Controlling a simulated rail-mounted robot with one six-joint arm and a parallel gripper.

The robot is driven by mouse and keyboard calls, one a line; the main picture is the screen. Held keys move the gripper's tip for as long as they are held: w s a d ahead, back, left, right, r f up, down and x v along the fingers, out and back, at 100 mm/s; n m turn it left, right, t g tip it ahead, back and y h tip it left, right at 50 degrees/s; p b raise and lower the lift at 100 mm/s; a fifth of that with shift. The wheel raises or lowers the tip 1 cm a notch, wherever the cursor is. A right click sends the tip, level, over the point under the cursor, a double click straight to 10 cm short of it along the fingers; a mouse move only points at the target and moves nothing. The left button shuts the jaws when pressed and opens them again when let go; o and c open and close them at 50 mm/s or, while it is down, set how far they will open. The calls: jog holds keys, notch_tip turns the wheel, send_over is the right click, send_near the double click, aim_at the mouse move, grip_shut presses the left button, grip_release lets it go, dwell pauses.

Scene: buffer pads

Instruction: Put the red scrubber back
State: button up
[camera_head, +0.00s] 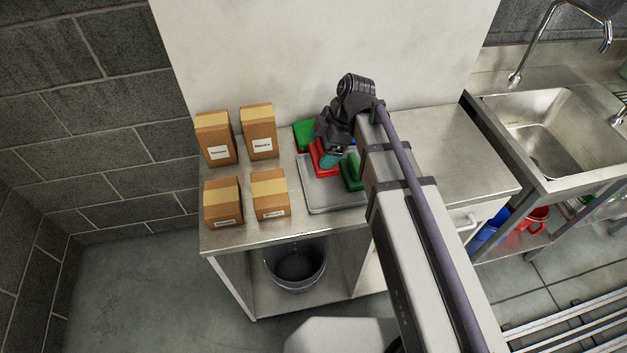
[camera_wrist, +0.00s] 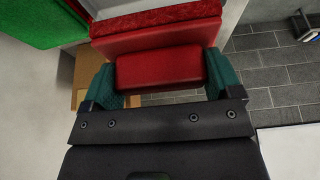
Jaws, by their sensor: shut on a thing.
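The red scrubber (camera_head: 325,168) is at the left back of the grey tray (camera_head: 322,198) on the steel counter. My gripper (camera_head: 330,160) is over it. In the wrist view, my teal fingers (camera_wrist: 168,85) are shut on the sides of its red handle (camera_wrist: 160,70). Its wider red body with a rough red layer (camera_wrist: 160,17) lies beyond the handle. Whether it touches the tray or counter, I cannot tell. My arm hides part of the tray and the area behind it.
A green item (camera_head: 304,133) lies behind the red scrubber, and another green one (camera_head: 350,175) is on the tray's right. A bit of blue (camera_head: 352,142) shows behind my gripper. Several cardboard boxes (camera_head: 222,202) stand at left. The counter's right part (camera_head: 450,155) is clear.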

notch_tip(320, 180, down, 9)
jog(key=b, duration=0.7)
jog(key=shift+r, duration=0.3)
jog(key=shift+f, duration=0.2)
jog(key=o, duration=0.8)
jog(key=shift+r+p, duration=0.3)
jog(key=shift+p, duration=0.05)
jog(key=p+v, duration=1.1)
jog(key=v, duration=0.1)
jog(key=s+d+m+h, duration=0.1)
jog(key=s+d+m, duration=0.2)
jog(key=m, duration=0.4)
jog(key=s+d+f+m+h, duration=0.1)
jog(key=s+d+m+h, duration=0.1)
jog(key=s+d+m, duration=0.2)
jog(key=s+d+m+t+h, duration=0.1)
jog(key=s+d+m, duration=0.3)
jog(key=m, duration=0.5)
jog(key=shift+s+d+f+m, duration=0.1)
jog(key=shift+d+f+m, duration=0.2)
jog(key=shift+d+m, duration=0.1)
